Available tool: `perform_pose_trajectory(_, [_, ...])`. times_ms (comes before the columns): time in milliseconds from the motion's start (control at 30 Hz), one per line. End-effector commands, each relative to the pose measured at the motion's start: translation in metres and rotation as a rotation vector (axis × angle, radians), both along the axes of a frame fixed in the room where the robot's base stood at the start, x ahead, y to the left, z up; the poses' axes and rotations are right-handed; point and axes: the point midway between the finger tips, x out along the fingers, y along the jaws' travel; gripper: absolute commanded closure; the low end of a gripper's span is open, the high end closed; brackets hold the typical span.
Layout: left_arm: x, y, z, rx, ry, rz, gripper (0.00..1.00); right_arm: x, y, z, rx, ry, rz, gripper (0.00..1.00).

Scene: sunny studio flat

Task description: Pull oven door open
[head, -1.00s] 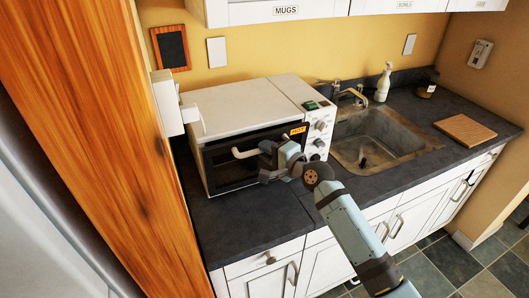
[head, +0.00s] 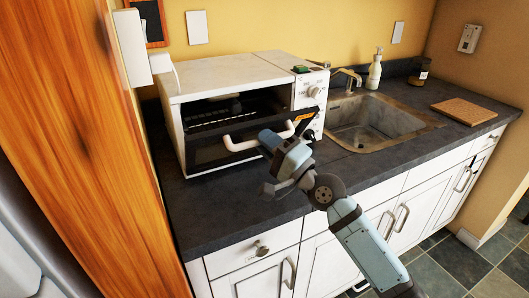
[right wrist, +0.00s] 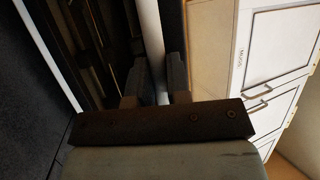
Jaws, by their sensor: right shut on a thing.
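The white countertop oven (head: 232,75) stands on the dark counter in the head view. Its dark door (head: 208,155) is partly open, tilted out and down, with the rack and dark inside showing above it. The white bar handle (head: 243,142) runs across the door's front. My right gripper (head: 268,142) is shut on the handle near its right end. In the right wrist view the handle (right wrist: 150,45) passes between the two fingers (right wrist: 156,85). My left gripper is not in view.
A steel sink (head: 375,125) with a tap lies to the right. A soap bottle (head: 375,70), a jar (head: 418,76) and a wooden board (head: 464,110) stand beyond it. A wood panel (head: 70,130) closes the left side. The counter before the oven is clear.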

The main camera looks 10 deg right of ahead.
Motion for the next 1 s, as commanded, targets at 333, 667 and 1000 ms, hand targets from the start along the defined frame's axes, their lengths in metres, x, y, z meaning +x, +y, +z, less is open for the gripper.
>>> perform_pose_trajectory(333, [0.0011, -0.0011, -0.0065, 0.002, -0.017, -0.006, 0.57, -0.0035, -0.0014, -0.0052, 0.010, -0.030, 0.000, 1.00])
perform_pose_trajectory(667, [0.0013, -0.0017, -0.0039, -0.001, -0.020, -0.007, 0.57, -0.0036, -0.0015, -0.0043, 0.010, -0.031, 0.000, 1.00])
perform_pose_trajectory(1000, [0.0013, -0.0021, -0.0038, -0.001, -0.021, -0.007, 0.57, -0.0036, -0.0014, -0.0044, 0.010, -0.031, 0.000, 0.58])
